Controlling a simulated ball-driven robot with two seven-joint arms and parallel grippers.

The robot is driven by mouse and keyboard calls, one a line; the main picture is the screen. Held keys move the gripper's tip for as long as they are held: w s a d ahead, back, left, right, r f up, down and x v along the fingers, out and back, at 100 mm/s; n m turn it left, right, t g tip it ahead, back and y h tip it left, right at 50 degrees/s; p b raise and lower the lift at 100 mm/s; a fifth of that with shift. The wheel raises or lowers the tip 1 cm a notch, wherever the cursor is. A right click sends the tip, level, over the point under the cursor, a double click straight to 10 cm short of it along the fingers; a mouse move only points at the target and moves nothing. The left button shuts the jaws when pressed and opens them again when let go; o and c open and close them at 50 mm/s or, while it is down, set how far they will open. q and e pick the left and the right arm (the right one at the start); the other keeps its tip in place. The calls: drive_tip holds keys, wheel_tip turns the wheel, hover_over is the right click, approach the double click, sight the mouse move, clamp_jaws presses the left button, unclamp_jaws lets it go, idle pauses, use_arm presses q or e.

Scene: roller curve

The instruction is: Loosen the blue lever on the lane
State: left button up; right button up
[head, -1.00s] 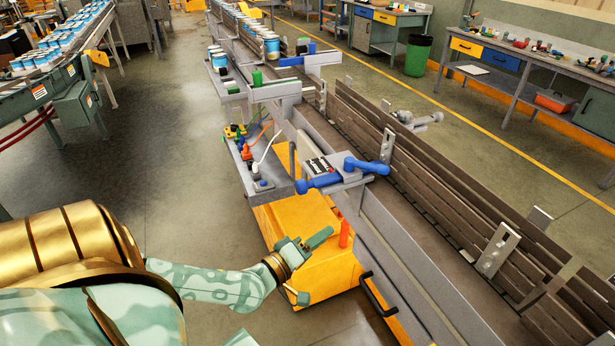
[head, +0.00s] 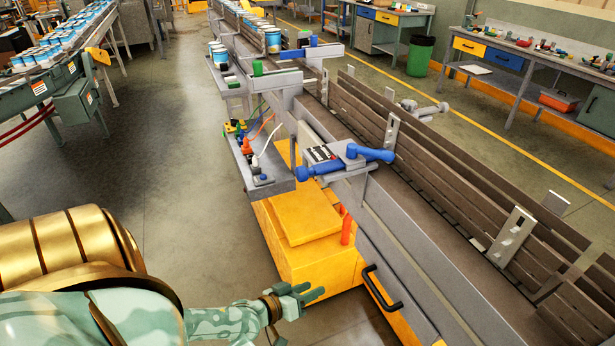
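The blue lever (head: 370,153) is on a grey clamp block (head: 327,158) on the near rail of the lane (head: 395,225). Its arm points right, across the lane. A second blue handle (head: 318,170) sticks out on the block's left side. My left gripper (head: 297,316) is low at the bottom of the head view, below and left of the lever and well apart from it. My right gripper is not in view.
A red-orange post (head: 346,228) rises beside the rail. A grey shelf (head: 265,185) with small parts juts out left. The floor left of it is clear.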

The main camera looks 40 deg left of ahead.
use_arm(q)
drive_tip(key=shift+s+f, duration=0.2)
drive_tip(key=shift+f, duration=0.3)
drive_tip(key=shift+c, duration=0.3)
